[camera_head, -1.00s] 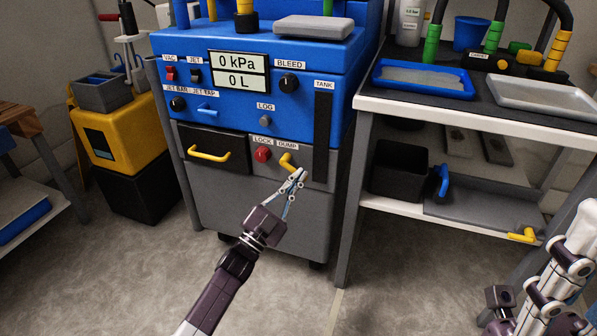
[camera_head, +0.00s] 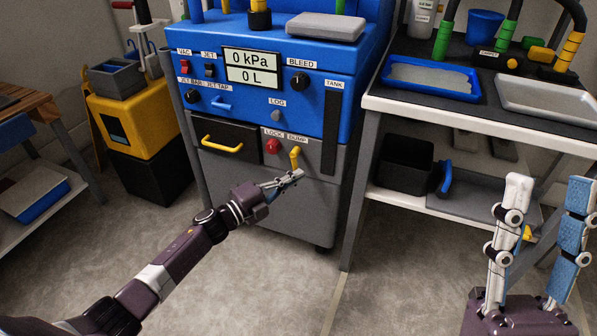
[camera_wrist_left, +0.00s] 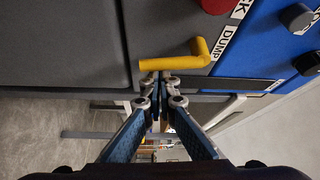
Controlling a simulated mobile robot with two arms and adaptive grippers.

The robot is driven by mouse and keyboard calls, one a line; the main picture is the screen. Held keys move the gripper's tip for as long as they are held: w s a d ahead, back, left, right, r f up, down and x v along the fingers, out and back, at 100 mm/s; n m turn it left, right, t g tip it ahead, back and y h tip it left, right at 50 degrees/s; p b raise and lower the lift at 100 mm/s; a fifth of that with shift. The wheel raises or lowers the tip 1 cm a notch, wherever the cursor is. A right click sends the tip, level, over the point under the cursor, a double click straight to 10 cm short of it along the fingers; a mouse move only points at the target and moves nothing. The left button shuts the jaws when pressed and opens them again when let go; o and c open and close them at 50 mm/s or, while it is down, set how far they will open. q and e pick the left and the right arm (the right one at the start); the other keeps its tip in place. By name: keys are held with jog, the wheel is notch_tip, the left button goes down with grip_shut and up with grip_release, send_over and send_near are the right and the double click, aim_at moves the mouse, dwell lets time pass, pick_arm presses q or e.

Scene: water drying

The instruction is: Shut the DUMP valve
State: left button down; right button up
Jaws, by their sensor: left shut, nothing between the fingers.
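The DUMP valve is a yellow lever (camera_head: 295,158) on the grey front of the blue machine, just under the DUMP label. It points roughly straight down in the head view. In the left wrist view the lever (camera_wrist_left: 170,64) lies across the picture, just beyond my fingertips. My left gripper (camera_head: 297,175) is shut and empty, with its tips close to the lever's lower end. The left wrist view shows its fingertips (camera_wrist_left: 160,78) together; I cannot tell whether they touch the lever. My right gripper (camera_head: 547,185) is open and empty at the lower right.
A red LOCK button (camera_head: 272,146) sits left of the lever, and a yellow-handled drawer (camera_head: 225,138) further left. The black TANK strip (camera_head: 330,130) is to the right. A workbench (camera_head: 440,110) stands right of the machine. The floor in front is clear.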

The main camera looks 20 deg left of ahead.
pick_arm(q)
jog(key=shift+a+f+m+g+y+p, duration=0.1)
jog(key=shift+a+m+g+y+p, duration=0.3)
jog(key=shift+m+p, duration=0.5)
pick_arm(e)
jog(key=w+a+f+g+h, duration=0.1)
jog(key=w+f+g, duration=0.3)
jog(key=w+f, duration=0.2)
jog(key=shift+w+f+g+h, duration=0.25)
jog(key=shift+w+g+h, duration=0.15)
jog(key=shift+w, duration=0.4)
pick_arm(q)
jog(key=shift+a, duration=0.1)
pick_arm(e)
jog(key=shift+a, duration=0.1)
